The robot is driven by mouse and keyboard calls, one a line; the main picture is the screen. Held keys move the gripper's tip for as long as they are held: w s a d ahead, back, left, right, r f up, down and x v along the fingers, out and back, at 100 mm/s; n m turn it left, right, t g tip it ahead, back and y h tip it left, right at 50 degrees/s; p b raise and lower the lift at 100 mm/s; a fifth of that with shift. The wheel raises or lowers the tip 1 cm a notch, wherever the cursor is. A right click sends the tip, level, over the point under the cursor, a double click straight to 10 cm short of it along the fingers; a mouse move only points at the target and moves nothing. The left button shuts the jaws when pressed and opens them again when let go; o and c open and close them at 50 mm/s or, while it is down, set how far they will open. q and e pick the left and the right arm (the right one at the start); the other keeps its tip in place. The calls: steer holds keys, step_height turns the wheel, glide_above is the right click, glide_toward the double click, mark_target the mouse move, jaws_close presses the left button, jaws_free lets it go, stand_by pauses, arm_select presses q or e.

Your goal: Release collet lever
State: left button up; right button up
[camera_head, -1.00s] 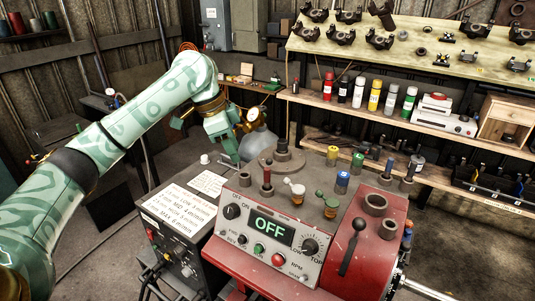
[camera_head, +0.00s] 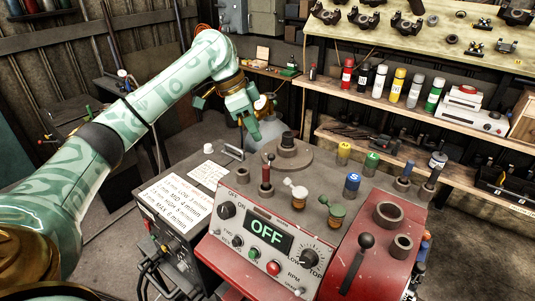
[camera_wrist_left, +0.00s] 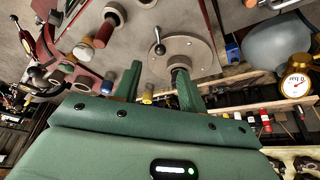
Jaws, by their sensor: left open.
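A black lever with a ball knob (camera_head: 357,262) stands on the machine's red housing (camera_head: 385,277) in the head view; I cannot tell for certain that it is the collet lever. My left gripper (camera_head: 238,112) is open and empty, above the back of the machine and left of the round flange (camera_head: 287,155). In the left wrist view the fingers (camera_wrist_left: 158,75) stand apart. Beyond them are a small metal lever with a ball end (camera_wrist_left: 158,46) and the round flange (camera_wrist_left: 195,50). Nothing lies between the fingers. My right gripper is not in view.
A control panel (camera_head: 262,240) reading OFF fills the machine's front. Red, green and blue-topped parts, including a blue cap (camera_head: 352,181), stand on its top. Shelves with spray cans (camera_head: 380,80) are behind. A gauge (camera_wrist_left: 296,85) shows right in the wrist view.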

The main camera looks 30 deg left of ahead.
mark_target(270, 162)
arm_select(q)
steer(key=b+x, duration=0.1)
steer(key=x, duration=0.6)
steer(key=shift+w+f, duration=0.15)
steer(key=shift+f, duration=0.1)
steer(key=shift+w+d+f, duration=0.15)
steer(key=shift+d+f, duration=0.1)
steer(key=shift+f, duration=0.3)
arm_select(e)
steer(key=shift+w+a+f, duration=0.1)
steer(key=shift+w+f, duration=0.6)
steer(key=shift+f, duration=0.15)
arm_select(q)
jaws_close()
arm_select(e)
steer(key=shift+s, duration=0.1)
